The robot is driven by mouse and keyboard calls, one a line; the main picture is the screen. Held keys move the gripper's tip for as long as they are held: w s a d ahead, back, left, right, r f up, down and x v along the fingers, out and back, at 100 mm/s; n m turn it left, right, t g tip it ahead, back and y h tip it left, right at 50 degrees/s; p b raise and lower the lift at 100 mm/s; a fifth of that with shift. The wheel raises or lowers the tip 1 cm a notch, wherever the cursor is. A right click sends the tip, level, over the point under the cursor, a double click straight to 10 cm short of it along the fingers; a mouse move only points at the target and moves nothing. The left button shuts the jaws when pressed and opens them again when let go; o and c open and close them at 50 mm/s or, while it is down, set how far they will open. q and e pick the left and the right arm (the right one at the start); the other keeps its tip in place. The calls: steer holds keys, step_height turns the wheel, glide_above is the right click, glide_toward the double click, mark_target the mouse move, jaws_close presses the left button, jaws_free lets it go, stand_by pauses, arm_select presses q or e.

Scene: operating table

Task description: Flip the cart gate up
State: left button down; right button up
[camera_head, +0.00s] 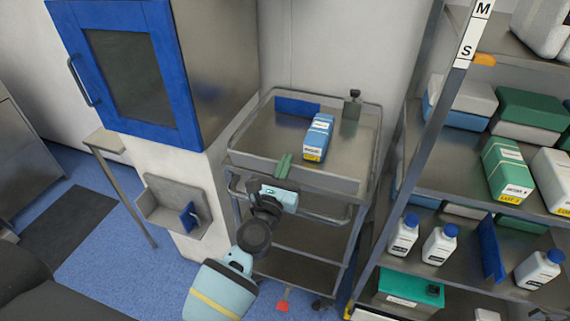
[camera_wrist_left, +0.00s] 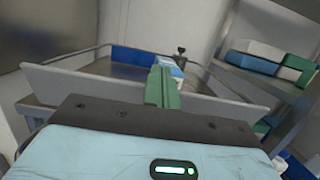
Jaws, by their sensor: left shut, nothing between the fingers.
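The metal cart (camera_head: 262,130) stands between the blue-doored cabinet and the shelf rack. Its gate, a flat grey panel (camera_head: 328,182), runs along the cart's near side and looks raised along the tray's front edge; its exact tilt is hard to tell. In the left wrist view the panel (camera_wrist_left: 80,84) spans most of the picture, partly hidden behind my gripper. My left gripper (camera_head: 283,166) has its green fingers shut and empty, at the panel's left-middle part. The fingers (camera_wrist_left: 161,86) overlap the panel in that view; contact cannot be told. My right gripper is not in view.
A blue-and-white box (camera_head: 318,137) lies on the cart's top tray. A shelf rack with bottles and boxes (camera_head: 509,170) stands close on the right. A wall-mounted grey holder (camera_head: 172,207) is at left. Blue floor (camera_head: 104,246) is open at lower left.

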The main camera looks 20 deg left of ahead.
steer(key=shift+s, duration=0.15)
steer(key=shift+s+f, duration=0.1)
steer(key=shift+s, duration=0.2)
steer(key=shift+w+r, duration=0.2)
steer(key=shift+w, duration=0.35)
